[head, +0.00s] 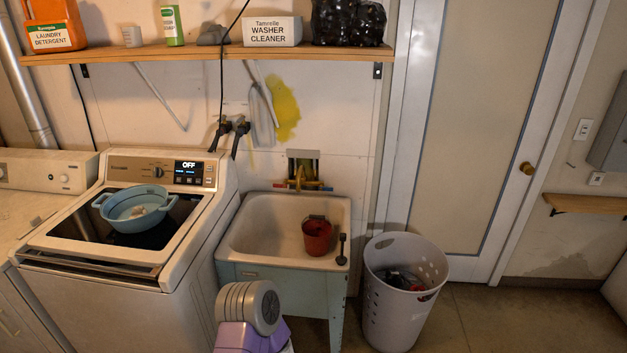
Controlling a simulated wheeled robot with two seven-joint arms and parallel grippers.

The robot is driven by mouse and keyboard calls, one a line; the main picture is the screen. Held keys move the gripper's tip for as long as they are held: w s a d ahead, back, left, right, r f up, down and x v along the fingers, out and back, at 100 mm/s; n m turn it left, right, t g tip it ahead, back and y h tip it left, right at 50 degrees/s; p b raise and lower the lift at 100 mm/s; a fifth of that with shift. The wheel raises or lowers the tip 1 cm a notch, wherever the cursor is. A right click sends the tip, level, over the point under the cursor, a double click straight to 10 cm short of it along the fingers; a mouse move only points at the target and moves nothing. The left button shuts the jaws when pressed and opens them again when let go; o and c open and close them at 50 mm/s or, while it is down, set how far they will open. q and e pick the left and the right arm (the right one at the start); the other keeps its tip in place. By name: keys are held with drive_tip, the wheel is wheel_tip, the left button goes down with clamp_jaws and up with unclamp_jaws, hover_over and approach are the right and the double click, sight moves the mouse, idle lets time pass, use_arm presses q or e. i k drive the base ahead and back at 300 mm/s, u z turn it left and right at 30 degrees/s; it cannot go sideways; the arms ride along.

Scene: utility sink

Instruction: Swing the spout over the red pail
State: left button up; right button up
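The red pail (317,238) stands in the basin of the utility sink (258,232), right of the middle and toward the front. Its dark handle shows at the rim. The brass spout (298,178) is on the wall-mounted faucet at the back of the sink. Its tip looks to be behind and slightly left of the pail, not above it. The spout is small in this view, so its exact angle is hard to tell. A red valve handle shows at its left and a blue one at its right. Neither of my grippers is in view.
A washer (120,250) with a blue tub (135,209) on top stands left of the sink. A white laundry basket (384,308) stands on the right. A dark brush-like object (342,249) is on the sink's front right rim. A loaded shelf (215,52) runs above.

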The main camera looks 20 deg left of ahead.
sight(300, 174)
drive_tip(key=u, duration=0.55)
drive_tip(key=i, duration=0.7)
drive_tip(key=u, duration=0.25)
